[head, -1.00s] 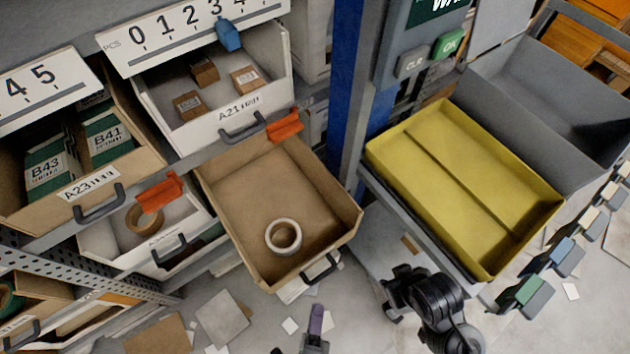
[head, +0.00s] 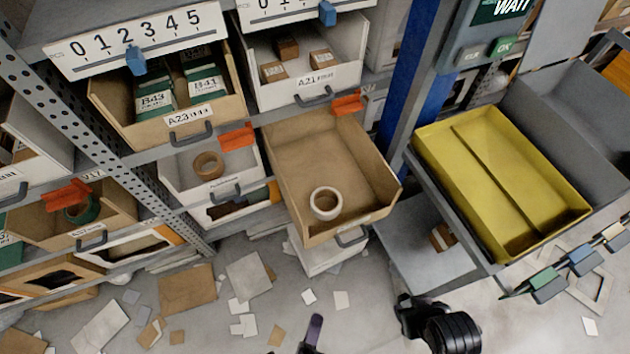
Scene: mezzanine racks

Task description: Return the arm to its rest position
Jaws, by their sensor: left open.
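My left gripper (head: 311,338) shows only in part at the bottom edge, as a dark finger with a purple tip. It is open and appears empty, low in the picture below the pulled-out cardboard bin. The rest of it is cut off by the frame edge. A black part of my own arm shows at the bottom, right of the gripper.
The pulled-out cardboard bin (head: 293,226) holds a pale tape roll (head: 326,203). Right of a blue post (head: 409,90) is a yellow tray (head: 430,150). Racks with bins fill the left. Cards and paper scraps litter the floor.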

